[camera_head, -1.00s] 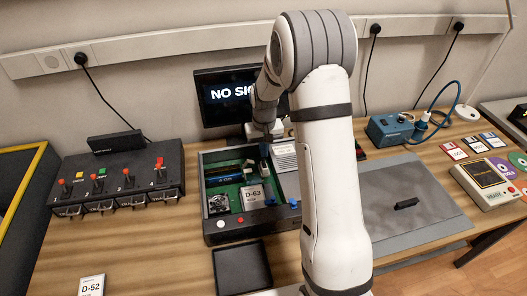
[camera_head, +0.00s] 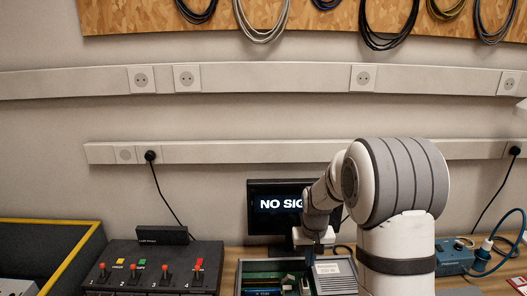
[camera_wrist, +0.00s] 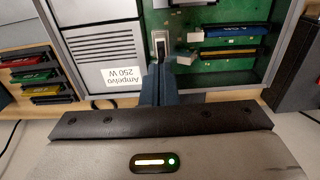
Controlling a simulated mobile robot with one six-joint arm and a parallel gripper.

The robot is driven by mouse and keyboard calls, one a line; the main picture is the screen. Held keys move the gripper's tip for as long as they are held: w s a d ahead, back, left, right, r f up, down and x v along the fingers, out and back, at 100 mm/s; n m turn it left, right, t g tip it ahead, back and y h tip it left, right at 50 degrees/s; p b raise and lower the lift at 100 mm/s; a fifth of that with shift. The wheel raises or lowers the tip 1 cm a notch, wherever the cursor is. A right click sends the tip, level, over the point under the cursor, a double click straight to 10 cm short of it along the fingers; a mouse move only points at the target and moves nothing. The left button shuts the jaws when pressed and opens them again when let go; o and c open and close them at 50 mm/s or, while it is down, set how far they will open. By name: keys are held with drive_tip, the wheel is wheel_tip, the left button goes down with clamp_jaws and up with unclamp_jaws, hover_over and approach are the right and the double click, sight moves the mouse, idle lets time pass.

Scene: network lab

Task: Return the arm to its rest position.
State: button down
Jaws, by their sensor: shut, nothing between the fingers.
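My arm (camera_head: 395,246) rises at the right of the head view and bends over to the left. My gripper (camera_head: 316,250) points down over the open green-board case (camera_head: 243,269), in front of the monitor; its fingertips are hard to make out there. In the wrist view my gripper (camera_wrist: 161,68) shows dark fingers shut together, with nothing between them. The fingertips are close to a small pale connector (camera_wrist: 160,45) at the edge of the green board (camera_wrist: 225,68); I cannot tell whether they touch it. A power unit labelled 250 W (camera_wrist: 121,75) lies beside them.
The monitor (camera_head: 262,220) stands behind the gripper. A switch box (camera_head: 150,262) is at the left, and a blue device (camera_head: 454,258) with a cable is at the right. A slotted rack (camera_wrist: 35,75) holds several coloured modules.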

drive_tip(key=s+r+t, duration=0.1)
drive_tip(key=s+r, duration=1.1)
drive_tip(key=s, duration=0.1)
drive_tip(key=s+r+t, duration=0.1)
drive_tip(key=s+r, duration=0.1)
drive_tip(key=s, duration=1)
drive_tip(key=shift+s+r+t, duration=0.15)
drive_tip(key=shift+s+t, duration=0.25)
